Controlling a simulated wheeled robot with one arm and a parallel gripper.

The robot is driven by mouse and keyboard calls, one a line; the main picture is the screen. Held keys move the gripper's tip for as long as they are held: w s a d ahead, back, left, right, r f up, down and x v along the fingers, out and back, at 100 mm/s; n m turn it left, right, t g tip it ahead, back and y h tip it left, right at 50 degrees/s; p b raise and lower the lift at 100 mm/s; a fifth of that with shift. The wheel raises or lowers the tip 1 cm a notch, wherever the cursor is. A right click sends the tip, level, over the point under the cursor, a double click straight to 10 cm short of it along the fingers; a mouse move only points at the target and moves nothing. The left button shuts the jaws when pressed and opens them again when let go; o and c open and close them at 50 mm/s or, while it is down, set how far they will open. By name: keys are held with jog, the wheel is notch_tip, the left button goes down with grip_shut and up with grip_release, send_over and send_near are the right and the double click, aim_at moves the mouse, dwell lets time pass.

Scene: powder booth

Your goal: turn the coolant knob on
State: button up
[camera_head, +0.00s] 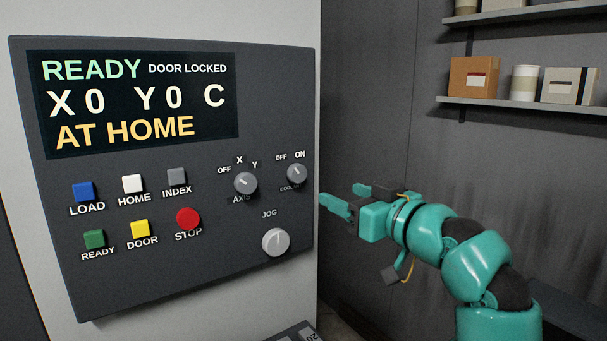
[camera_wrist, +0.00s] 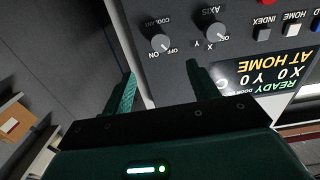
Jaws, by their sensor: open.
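The coolant knob (camera_head: 297,174) is a small grey dial at the upper right of the dark control panel (camera_head: 150,290), with OFF at its upper left and ON at its upper right. Its pointer mark seems to lean toward OFF, but it is small. The knob also shows upside down in the wrist view (camera_wrist: 161,43), beyond and roughly between the fingertips. My teal gripper (camera_head: 340,194) is open and empty, just right of the panel's edge and apart from the knob. In the wrist view, its two fingers (camera_wrist: 161,73) are spread.
The axis knob (camera_head: 245,185) sits left of the coolant knob, and the larger jog knob (camera_head: 275,242) below. Buttons, including the red STOP (camera_head: 187,218), fill the left. The display (camera_head: 140,100) reads READY, DOOR LOCKED, AT HOME. Shelves (camera_head: 530,103) with boxes are behind, right.

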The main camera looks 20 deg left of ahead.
aim_at(300, 176)
jog(key=p+x, duration=0.4)
jog(key=x, duration=0.9)
jog(key=shift+w+a, duration=0.2)
jog(key=shift+a, duration=0.05)
jog(key=c, duration=1)
